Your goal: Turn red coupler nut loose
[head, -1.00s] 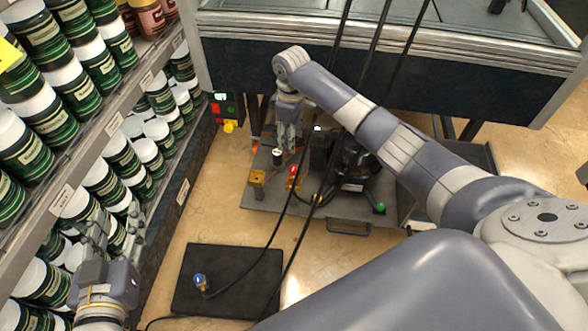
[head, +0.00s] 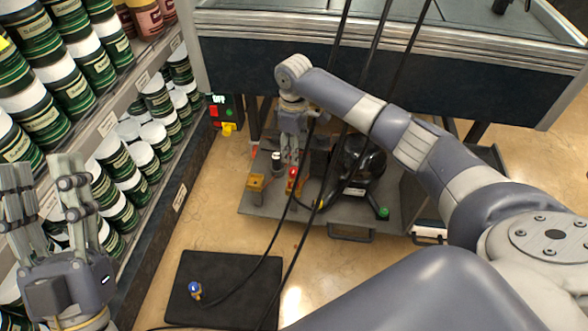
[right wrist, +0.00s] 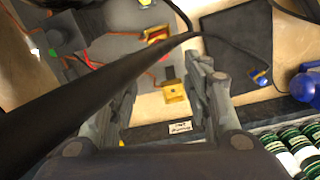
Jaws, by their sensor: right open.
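A small red part (head: 292,178), which looks like the red coupler nut, stands on the pump's grey cart (head: 275,208). Red also shows in the right wrist view on an orange-and-red fitting (right wrist: 157,36), partly crossed by a black hose. My right gripper (head: 290,152) points down over the left part of the cart, behind the red part. In the right wrist view its fingers (right wrist: 165,75) are apart, with a yellow block (right wrist: 174,90) seen beyond the gap. My left gripper (head: 42,182) is open and empty in front of the shelf at the left.
A black pump (head: 360,165) sits on the cart beside my right arm. Black hoses hang across the view. A black mat (head: 235,265) with a blue-topped fitting (head: 195,289) lies on the floor. Shelves of jars (head: 120,150) line the left. A workbench (head: 400,75) stands behind.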

